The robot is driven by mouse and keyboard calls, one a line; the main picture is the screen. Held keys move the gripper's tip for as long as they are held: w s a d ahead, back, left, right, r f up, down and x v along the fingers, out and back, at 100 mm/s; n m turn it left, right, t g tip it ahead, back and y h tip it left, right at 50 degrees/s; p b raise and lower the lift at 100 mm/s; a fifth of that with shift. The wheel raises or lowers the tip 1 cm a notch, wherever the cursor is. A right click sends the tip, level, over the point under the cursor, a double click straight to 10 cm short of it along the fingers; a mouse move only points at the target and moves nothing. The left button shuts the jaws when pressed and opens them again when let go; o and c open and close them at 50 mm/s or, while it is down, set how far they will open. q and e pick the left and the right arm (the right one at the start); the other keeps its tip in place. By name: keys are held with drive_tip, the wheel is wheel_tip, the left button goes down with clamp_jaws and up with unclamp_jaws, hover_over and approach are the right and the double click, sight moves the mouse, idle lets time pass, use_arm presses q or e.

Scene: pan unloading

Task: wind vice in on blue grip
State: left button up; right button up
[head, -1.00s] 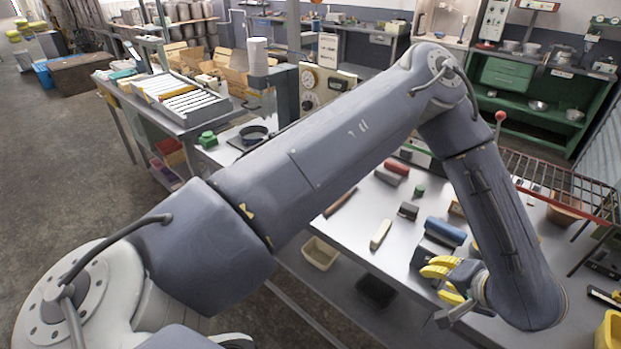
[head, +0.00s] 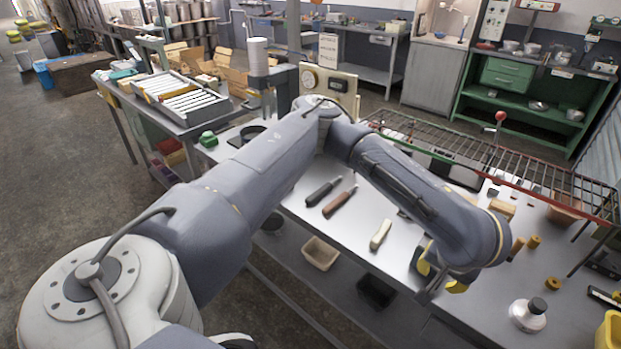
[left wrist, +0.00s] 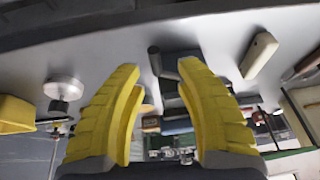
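In the left wrist view a grey crank-like bar (left wrist: 155,60) and a dark body behind it, likely the vice (left wrist: 180,66), stand just beyond my open yellow fingers. A blue piece, likely the blue grip (left wrist: 175,127), shows lower between the fingers, partly hidden by dark parts. My left gripper (left wrist: 158,67) is open, with nothing seen held. In the head view my left gripper (head: 440,275) is over the front edge of the bench, and my forearm hides the vice and blue grip. My right gripper is in neither view.
A wire rack (head: 480,160) runs along the back.

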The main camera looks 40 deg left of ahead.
use_arm(q)
drive_tip(key=h, duration=0.2)
drive_tip(key=a+r+h, duration=0.1)
drive_tip(key=h, duration=0.1)
drive_tip(key=shift+a+n, duration=0.1)
drive_tip(key=shift+n, duration=0.3)
drive_tip(key=h, duration=0.1)
drive_tip(key=a+h, duration=0.1)
drive_tip(key=h, duration=0.1)
drive_tip(key=n+h, duration=0.1)
drive_tip(key=shift+s+a+r+t, duration=0.1)
drive_tip(key=shift+a+r+t, duration=0.1)
drive_tip(key=shift+r+t, duration=0.2)
drive_tip(key=shift+a+n+t+h, duration=0.3)
drive_tip(key=shift+a+h, duration=0.1)
drive_tip(key=shift+h, duration=0.7)
drive_tip(key=shift+a+n+t+h, duration=0.25)
drive_tip(key=shift+a+n+h, duration=0.1)
drive_tip(key=shift+h, duration=0.75)
drive_tip(key=shift+a+n+t+h, duration=0.25)
drive_tip(key=shift+a+h, duration=0.15)
drive_tip(key=shift+h, duration=0.7)
drive_tip(key=shift+a+h, duration=0.2)
drive_tip(key=shift+h, duration=0.4)
